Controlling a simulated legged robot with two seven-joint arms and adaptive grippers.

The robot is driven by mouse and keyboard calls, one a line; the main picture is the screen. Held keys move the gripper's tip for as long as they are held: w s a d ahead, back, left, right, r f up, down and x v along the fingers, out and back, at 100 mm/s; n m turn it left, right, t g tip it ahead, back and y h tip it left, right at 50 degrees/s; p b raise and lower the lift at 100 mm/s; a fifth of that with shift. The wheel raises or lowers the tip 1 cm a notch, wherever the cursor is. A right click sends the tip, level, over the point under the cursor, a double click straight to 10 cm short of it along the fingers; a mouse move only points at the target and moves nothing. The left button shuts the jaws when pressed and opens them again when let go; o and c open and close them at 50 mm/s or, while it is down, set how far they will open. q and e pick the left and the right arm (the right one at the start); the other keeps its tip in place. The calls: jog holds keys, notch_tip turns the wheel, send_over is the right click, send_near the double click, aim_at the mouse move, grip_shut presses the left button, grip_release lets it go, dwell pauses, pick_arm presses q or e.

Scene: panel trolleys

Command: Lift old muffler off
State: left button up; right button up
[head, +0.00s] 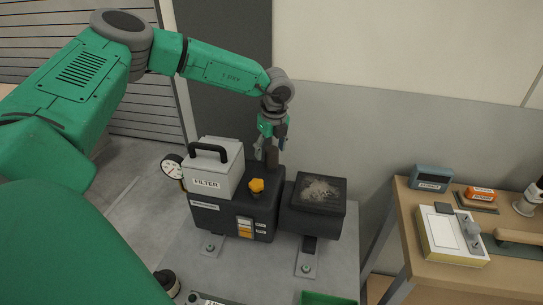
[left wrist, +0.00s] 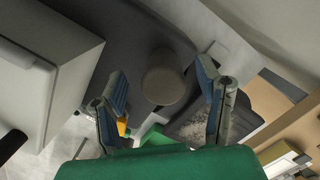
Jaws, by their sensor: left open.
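The old muffler looks to be the dark upright cylinder (head: 272,158) on top of the black pump unit (head: 237,219), behind the orange knob. In the left wrist view its round grey-brown top (left wrist: 163,78) shows between the fingers. My left gripper (head: 270,146) is open and points down over it, with a finger on each side. In the left wrist view the blue-padded fingers (left wrist: 162,100) stand apart from the cylinder, with gaps on both sides. The lower part of the cylinder is partly hidden. My right gripper is not in view.
A white FILTER box (head: 214,172) with a black handle and an orange knob (head: 257,186) stand close by on the pump. A dusty black box (head: 318,193) is at its right. A wooden bench (head: 407,220) with several parts stands further right.

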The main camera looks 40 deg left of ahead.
pick_arm(q)
jog(key=shift+w+a+f, duration=0.1)
jog(key=shift+a+f, duration=0.05)
jog(key=shift+f, duration=0.5)
jog(key=shift+a+f, duration=0.15)
jog(key=shift+f, duration=0.45)
jog(key=shift+d+f, duration=0.1)
jog(key=shift+f, duration=0.1)
jog(key=shift+w+d+r, duration=0.1)
jog(key=shift+d+r, duration=0.05)
jog(key=shift+d, duration=0.35)
jog(key=c, duration=1.2)
jog(key=shift+a, duration=0.2)
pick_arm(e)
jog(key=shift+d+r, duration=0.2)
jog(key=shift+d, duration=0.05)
pick_arm(q)
jog(key=shift+a, duration=0.1)
